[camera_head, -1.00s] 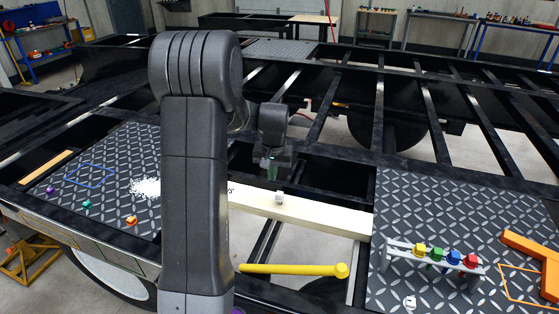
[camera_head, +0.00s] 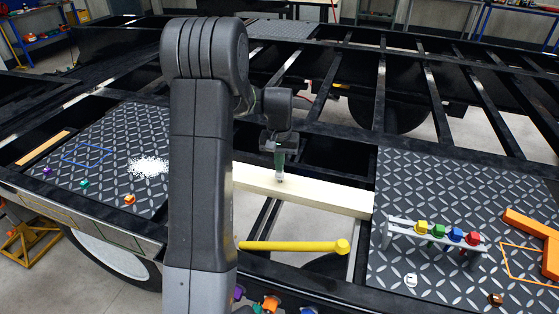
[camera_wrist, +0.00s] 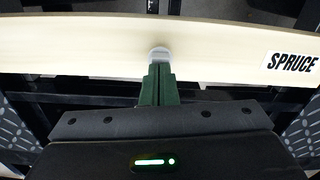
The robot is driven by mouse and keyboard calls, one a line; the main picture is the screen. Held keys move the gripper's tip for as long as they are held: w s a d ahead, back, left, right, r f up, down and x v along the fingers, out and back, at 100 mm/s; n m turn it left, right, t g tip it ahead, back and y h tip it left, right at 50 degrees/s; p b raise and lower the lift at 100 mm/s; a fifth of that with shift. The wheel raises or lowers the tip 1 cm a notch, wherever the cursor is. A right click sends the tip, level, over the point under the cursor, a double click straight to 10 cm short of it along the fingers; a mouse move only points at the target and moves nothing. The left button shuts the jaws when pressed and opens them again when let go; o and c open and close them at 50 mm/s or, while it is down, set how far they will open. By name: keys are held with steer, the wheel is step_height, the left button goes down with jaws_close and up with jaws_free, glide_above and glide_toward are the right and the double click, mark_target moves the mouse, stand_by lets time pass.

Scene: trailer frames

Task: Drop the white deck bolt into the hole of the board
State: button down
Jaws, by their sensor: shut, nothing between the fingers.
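The light wooden board (camera_head: 335,197) lies across the black frame and also shows in the wrist view (camera_wrist: 90,43), with the word SPRUCE at its right end. The white bolt (camera_head: 280,179) is at the board's middle. Its pale rounded head (camera_wrist: 159,54) shows at the board's near edge in the wrist view. My gripper (camera_head: 280,169) points down right over the bolt. Its green fingers (camera_wrist: 160,68) are together and empty, with the tips at the head, touching or nearly so. The hole is hidden, and I cannot tell how deep the bolt sits.
A yellow bar (camera_head: 290,246) lies in front of the board. On the right plate stand a grey rack (camera_head: 400,226) with several coloured pieces, a small white piece (camera_head: 411,280) and an orange tool (camera_head: 530,224). White granules (camera_head: 150,166) lie on the left plate.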

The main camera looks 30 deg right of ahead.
steer(key=shift+a+f, duration=0.1)
steer(key=shift+f, duration=0.4)
stand_by(0.3)
steer(key=shift+s, duration=0.1)
steer(key=shift+r+p, duration=0.85)
steer(key=shift+r, duration=0.7)
step_height(320, 180, up, 14)
steer(key=b, duration=0.1)
steer(key=shift+f, duration=0.25)
